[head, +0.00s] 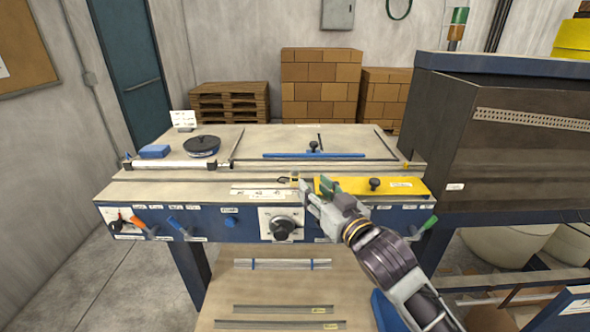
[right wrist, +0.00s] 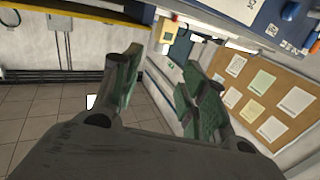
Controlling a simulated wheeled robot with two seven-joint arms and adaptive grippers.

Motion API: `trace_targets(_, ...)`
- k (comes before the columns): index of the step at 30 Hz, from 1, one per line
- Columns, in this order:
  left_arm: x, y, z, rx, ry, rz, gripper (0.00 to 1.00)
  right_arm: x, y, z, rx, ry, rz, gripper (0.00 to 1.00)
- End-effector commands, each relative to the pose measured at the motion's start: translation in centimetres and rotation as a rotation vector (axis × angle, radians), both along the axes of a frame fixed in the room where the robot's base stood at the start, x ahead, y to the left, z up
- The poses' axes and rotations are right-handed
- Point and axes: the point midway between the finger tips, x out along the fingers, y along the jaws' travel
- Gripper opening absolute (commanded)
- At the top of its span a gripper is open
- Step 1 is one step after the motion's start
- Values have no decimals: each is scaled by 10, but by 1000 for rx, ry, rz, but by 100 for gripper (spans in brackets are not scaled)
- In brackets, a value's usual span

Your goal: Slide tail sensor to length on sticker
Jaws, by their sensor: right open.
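The workbench (head: 240,150) carries a white scale sticker (head: 264,192) along its front edge. A small yellowish block (head: 295,179), which looks like the tail sensor, sits near the sticker's right end. In the right wrist view a yellow block (right wrist: 168,30) beyond the fingers looks like the same part. My right gripper (head: 318,188) is open and empty, just right of the block and apart from it. In the right wrist view its green-padded fingers (right wrist: 162,68) are spread. The exact reading on the sticker is too small to tell. My left gripper is out of view.
A yellow plate (head: 400,187) with a black knob lies right of the block. A white roller (head: 170,165), a dark disc (head: 202,145) and a blue block (head: 155,151) lie at left. A round dial (head: 283,226) and coloured levers line the blue front.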

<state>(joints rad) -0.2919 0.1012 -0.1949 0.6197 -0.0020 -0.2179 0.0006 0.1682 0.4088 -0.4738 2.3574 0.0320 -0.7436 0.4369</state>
Motion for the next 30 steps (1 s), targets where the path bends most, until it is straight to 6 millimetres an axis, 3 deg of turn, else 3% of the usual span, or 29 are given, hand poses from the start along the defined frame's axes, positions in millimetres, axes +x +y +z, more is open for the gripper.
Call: trace_targets(30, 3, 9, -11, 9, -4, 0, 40, 80, 41, -1, 1, 0, 0, 43)
